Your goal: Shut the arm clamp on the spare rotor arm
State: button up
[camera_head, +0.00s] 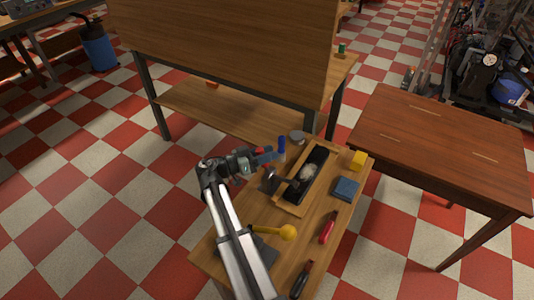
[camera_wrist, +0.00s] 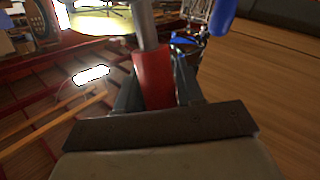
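My gripper (camera_head: 266,155) is at the left side of the small wooden workbench, near the long wooden-framed tray. In the wrist view, a red handle (camera_wrist: 152,78) on a grey metal rod (camera_wrist: 146,25) lies between my two fingers (camera_wrist: 157,82), which close on its sides. It looks like a clamp lever, but its base is hidden. A blue upright handle (camera_head: 281,148) stands just right of my gripper; a blue handle also shows in the wrist view (camera_wrist: 222,14). The dark bed of the tray (camera_head: 322,158) carries a pale object (camera_head: 310,171). I cannot make out the spare rotor arm.
A tall wooden panel (camera_head: 225,45) stands behind. A brown table (camera_head: 440,140) is at right.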

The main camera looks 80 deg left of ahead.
grip_shut()
jog(key=shift+d, duration=0.1)
jog(key=shift+w+d+r+m+g, duration=0.1)
jog(key=shift+w+d+m+g, duration=0.45)
jog(key=shift+m, duration=0.25)
jog(key=shift+o, duration=1.9)
grip_release()
jog(key=shift+s, duration=0.1)
jog(key=v, duration=1.3)
jog(key=shift+s+r, duration=0.25)
jog(key=shift+s, duration=0.05)
